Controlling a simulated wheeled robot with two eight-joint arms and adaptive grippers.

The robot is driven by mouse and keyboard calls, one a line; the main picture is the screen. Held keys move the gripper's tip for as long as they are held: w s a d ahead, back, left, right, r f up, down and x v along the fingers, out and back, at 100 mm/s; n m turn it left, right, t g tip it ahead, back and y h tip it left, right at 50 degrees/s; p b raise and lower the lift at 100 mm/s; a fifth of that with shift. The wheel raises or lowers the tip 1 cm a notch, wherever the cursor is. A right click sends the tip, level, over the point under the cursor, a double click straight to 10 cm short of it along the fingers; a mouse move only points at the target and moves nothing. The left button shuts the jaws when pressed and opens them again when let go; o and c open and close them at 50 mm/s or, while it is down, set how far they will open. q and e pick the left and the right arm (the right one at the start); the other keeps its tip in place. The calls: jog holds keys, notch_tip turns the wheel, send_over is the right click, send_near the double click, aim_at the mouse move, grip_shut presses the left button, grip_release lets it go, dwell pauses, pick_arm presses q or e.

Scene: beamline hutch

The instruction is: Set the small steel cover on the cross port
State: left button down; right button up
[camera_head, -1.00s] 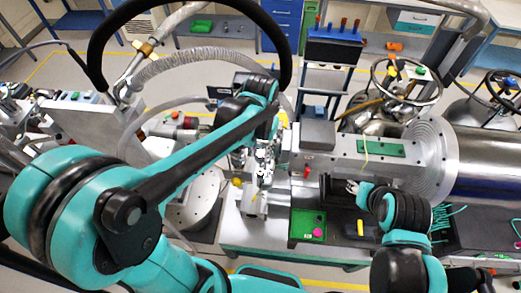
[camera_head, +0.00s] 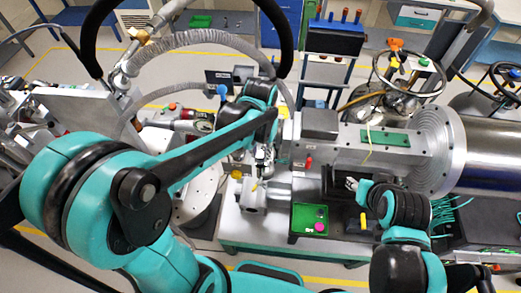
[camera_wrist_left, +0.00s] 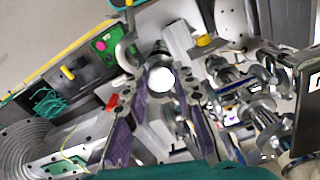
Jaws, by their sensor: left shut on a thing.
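My left gripper (camera_head: 263,158) is above the steel cross-shaped fitting (camera_head: 256,197) on the bench; its fingers are small and partly hidden by the wrist in the head view. In the left wrist view the two purple-padded fingers (camera_wrist_left: 158,88) close on a small bright round piece (camera_wrist_left: 160,76), which seems to be the steel cover. I cannot tell whether the cover touches the cross port. My right gripper (camera_head: 350,184) is at the right, over the dark tray area, away from the cross; its finger opening is too small to read.
A steel chamber with a large flange (camera_head: 440,150) fills the right. A ribbed hose (camera_head: 195,42) arches behind my left arm.

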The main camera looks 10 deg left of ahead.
pick_arm(q)
jog(key=shift+w, duration=0.2)
jog(key=shift+s, duration=0.15)
jog(key=shift+f+b, duration=0.55)
jog(key=shift+f, duration=0.05)
dwell(0.5)
jog(key=c, duration=1.2)
grip_release()
jog(key=shift+o, duration=0.2)
jog(key=shift+r, duration=0.1)
notch_tip(320, 180, up, 12)
